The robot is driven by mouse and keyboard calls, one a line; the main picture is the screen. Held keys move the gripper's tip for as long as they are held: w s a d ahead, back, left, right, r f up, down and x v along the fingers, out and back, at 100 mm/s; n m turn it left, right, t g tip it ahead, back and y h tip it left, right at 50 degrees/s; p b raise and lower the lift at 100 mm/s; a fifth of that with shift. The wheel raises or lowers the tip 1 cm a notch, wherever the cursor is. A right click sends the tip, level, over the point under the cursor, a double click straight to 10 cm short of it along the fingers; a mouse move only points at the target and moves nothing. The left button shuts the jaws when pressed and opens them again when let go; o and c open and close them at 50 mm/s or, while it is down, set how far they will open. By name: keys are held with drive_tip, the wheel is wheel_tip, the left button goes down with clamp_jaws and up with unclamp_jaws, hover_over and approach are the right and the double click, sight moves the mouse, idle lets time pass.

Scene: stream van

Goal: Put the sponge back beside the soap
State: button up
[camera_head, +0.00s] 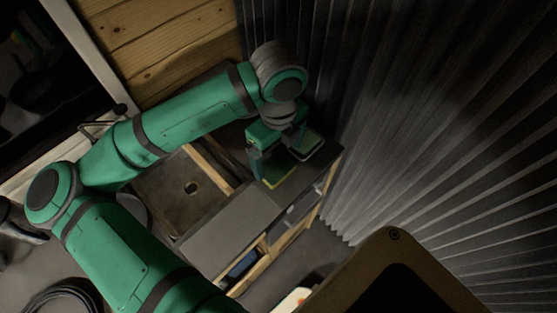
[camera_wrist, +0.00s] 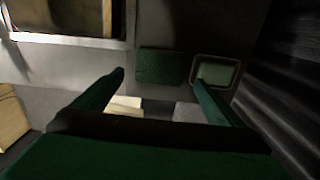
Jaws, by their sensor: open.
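The sponge (camera_wrist: 161,66) is a dark green block lying flat on the grey counter. In the head view its yellowish-green edge (camera_head: 276,183) shows below my gripper. The soap (camera_wrist: 220,73) is a pale green block in a light-rimmed dish, just right of the sponge with a narrow gap. The dish also shows in the head view (camera_head: 311,150). My gripper (camera_wrist: 160,78) is open and empty, its fingers on either side of the sponge in the picture. The right fingertip overlaps the dish's left edge in view. In the head view my gripper (camera_head: 277,160) hangs over the counter end; finger contact cannot be told.
A sink basin (camera_head: 178,194) with a drain lies left of the sponge. Bare counter (camera_head: 232,228) extends toward the front. Open shelves (camera_head: 272,240) are below. A corrugated dark wall (camera_head: 420,120) stands close on the right, and wood panelling (camera_head: 160,45) at the back.

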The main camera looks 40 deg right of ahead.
sight(278, 168)
wheel_tip(278, 168, up, 7)
idle(0.3)
